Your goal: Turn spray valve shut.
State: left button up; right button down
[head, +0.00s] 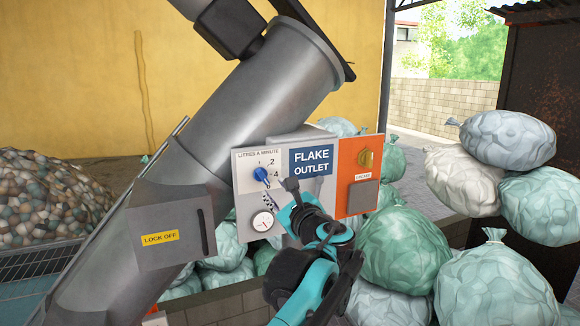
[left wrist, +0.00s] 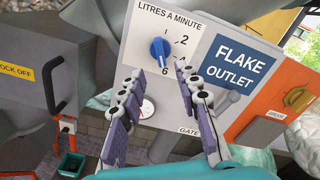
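The valve is a blue knob (head: 261,174) on a white plate marked LITRES A MINUTE, with numbers around it. In the left wrist view the blue knob (left wrist: 160,49) sits above and between my fingertips, with the 6 just below it. I cannot tell exactly which number its pointer marks. My left gripper (head: 280,192) is in front of the panel, just below and right of the knob. The left wrist view shows my left gripper (left wrist: 157,85) open and empty, its two fingers apart and not visibly touching the knob. My right gripper is not in view.
A round gauge (head: 263,221) is below the knob. The blue FLAKE OUTLET sign (head: 311,160) and an orange panel (head: 352,205) with a yellow knob (head: 367,159) are to the right. A grey chute (head: 255,110) stands left. Full bags (head: 405,245) surround the panel.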

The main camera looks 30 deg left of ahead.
aim_at(264, 178)
pick_arm(q)
jog(key=p+x, duration=0.1)
jog(key=x, duration=0.7)
jog(key=shift+r, duration=0.1)
jog(key=shift+w+a, duration=0.2)
jog(key=shift+a, duration=0.15)
jog(key=shift+d, duration=0.1)
grip_shut()
